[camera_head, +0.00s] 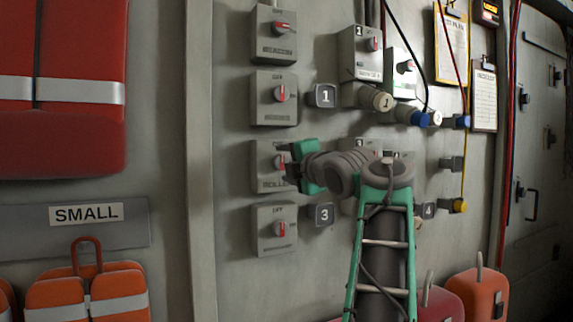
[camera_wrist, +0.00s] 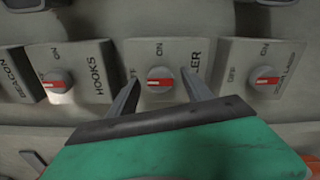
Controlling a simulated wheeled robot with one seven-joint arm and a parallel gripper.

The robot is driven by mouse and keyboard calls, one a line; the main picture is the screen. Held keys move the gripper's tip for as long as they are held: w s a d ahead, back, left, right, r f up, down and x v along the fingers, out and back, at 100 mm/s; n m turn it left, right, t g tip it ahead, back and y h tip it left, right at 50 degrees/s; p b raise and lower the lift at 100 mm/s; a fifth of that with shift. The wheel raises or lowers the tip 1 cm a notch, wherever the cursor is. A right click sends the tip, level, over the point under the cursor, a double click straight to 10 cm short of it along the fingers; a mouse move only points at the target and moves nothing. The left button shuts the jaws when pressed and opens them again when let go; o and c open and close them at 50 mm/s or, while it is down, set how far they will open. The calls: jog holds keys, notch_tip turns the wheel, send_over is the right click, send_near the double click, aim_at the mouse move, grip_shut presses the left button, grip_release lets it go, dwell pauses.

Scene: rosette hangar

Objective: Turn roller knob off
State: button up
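The roller knob (camera_wrist: 160,80) is a round grey knob with a red and white marker, on a grey switch box lettered "ON" above it and "...LER" to its right in the wrist view. The marker lies level there, along the line from the left lettering to the label. My gripper (camera_wrist: 160,77) is open, with one finger on each side of the knob; gaps show between fingers and knob. Whether the tips reach its depth is unclear. In the head view my gripper (camera_head: 290,160) is at the third box (camera_head: 262,166) down, partly covering it and its knob.
The hooks knob (camera_wrist: 57,82) and another knob (camera_wrist: 264,82) flank it in the wrist view. In the head view, boxes stand above (camera_head: 273,98) and below (camera_head: 275,229). Numbered tags, cables and plugs are to the right; orange bags (camera_head: 85,292) are at lower left.

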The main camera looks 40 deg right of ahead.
jog(key=shift+s, duration=0.1)
jog(key=v, duration=0.7)
jog(key=shift+s+b, duration=0.3)
jog(key=shift+b, duration=0.05)
jog(key=shift+a, duration=0.15)
